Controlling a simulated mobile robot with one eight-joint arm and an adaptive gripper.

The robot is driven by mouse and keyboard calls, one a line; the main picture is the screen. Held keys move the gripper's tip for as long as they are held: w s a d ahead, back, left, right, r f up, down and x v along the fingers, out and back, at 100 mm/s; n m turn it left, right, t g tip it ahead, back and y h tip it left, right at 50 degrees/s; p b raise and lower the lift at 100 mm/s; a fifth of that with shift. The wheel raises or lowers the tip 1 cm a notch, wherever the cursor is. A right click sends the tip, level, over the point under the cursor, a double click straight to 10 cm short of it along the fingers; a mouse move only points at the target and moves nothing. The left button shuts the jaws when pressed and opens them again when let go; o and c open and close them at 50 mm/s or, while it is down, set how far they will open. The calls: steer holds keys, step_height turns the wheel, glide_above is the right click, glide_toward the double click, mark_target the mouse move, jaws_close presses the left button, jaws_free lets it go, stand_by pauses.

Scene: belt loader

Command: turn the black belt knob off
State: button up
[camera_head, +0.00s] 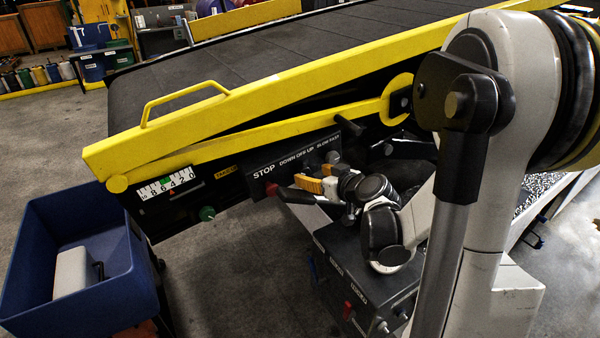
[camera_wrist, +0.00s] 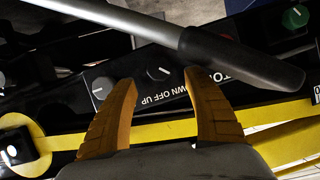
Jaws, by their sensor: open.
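The dark control panel (camera_head: 262,171) under the yellow rail carries the labels STOP, DOWN OFF UP and SLOW FAST. In the wrist view the black knob (camera_wrist: 158,73) beside the DOWN OFF UP label has a white pointer mark slanting to the lower right, away from the label's middle.
A rod with a black grip (camera_wrist: 240,60) crosses close to my fingers. A green knob (camera_head: 207,213) sits lower left. A lower box (camera_head: 345,262) has a red lever. A blue bin (camera_head: 135,292) stands left.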

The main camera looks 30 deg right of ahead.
mark_target(305, 172)
steer(key=b+x, duration=0.1)
steer(key=x, duration=0.5)
steer(key=shift+s, duration=0.1)
steer(key=c, duration=1.2)
